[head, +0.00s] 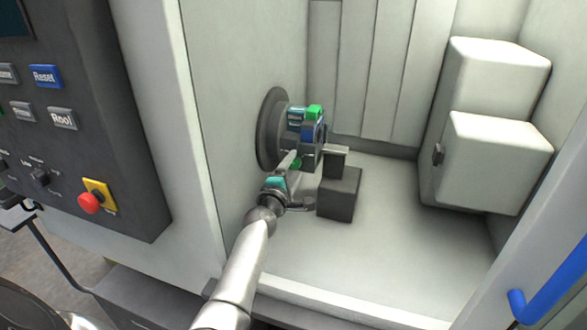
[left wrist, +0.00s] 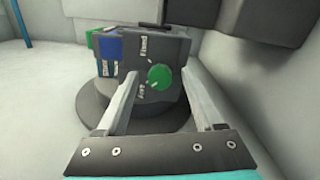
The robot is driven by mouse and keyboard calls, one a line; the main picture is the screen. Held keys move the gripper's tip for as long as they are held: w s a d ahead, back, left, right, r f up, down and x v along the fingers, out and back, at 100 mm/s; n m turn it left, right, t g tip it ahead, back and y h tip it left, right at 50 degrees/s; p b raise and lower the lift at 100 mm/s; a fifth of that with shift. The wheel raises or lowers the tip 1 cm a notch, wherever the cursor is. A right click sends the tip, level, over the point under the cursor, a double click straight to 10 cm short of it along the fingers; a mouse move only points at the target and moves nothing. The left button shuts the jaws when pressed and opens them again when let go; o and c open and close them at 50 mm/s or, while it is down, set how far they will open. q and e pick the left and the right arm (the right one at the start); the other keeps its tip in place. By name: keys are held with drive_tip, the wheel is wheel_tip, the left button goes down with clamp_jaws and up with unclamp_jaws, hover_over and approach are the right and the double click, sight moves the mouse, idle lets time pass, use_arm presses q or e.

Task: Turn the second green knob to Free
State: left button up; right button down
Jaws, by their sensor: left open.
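A green knob (left wrist: 160,77) sits on a dark grey block on the round chuck plate, with white labels beside it. The upper label appears to read Fixed and the lower one Free; I cannot tell which way the knob points. It also shows small in the head view (head: 297,163), partly hidden by my gripper. My left gripper (head: 298,183) is open. In the left wrist view its two fingers stand on either side of the knob, with a gap visible on each side. Another green part (head: 313,111) is on top of the chuck. My right gripper is not in view.
The round grey chuck plate (head: 271,128) is on the left wall of the cabinet. A dark block (head: 338,193) stands close right of my gripper. White boxes (head: 497,160) are at the right. A control panel (head: 100,150) is outside at left. The cabinet floor is mostly clear.

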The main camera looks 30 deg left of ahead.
use_arm(q)
drive_tip(key=shift+s+d, duration=0.15)
drive_tip(key=shift+s, duration=0.45)
drive_tip(key=p+v, duration=0.2)
drive_tip(key=v, duration=1.2)
drive_tip(key=shift+d, duration=0.1)
